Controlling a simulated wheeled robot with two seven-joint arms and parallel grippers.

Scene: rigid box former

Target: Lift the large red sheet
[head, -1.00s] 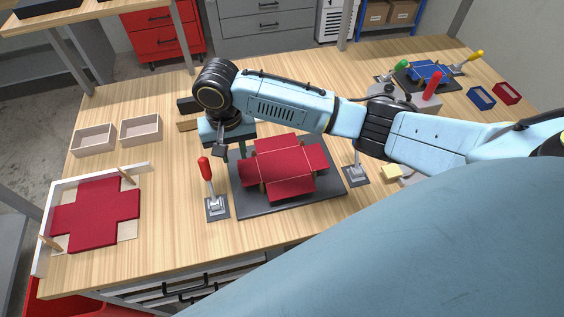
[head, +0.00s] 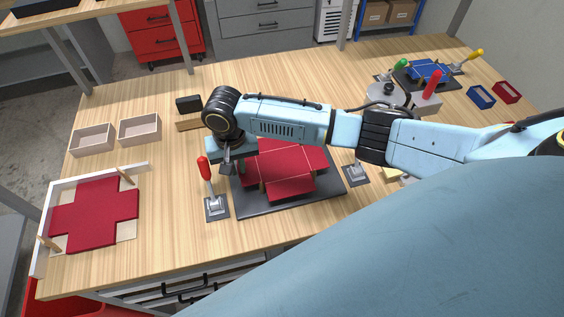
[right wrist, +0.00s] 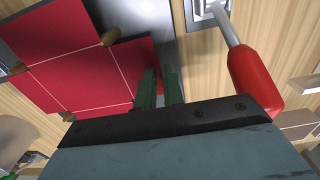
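A large red cross-shaped sheet (head: 288,165) with pale crease lines lies over the dark former plate (head: 300,203) in the middle of the bench. It shows in the right wrist view (right wrist: 85,65) with brown posts at its inner corners. A stack of red cross-shaped sheets (head: 95,215) lies in the white-edged tray (head: 47,215) at left. My right gripper (head: 239,172) is low at the left edge of the sheet on the former. My left gripper is out of view.
A red-handled clamp (head: 207,185) stands just left of the former, close to my right gripper; it also shows in the right wrist view (right wrist: 254,75). Two empty wooden trays (head: 139,128) sit at back left. A smaller blue former (head: 425,72) stands at back right.

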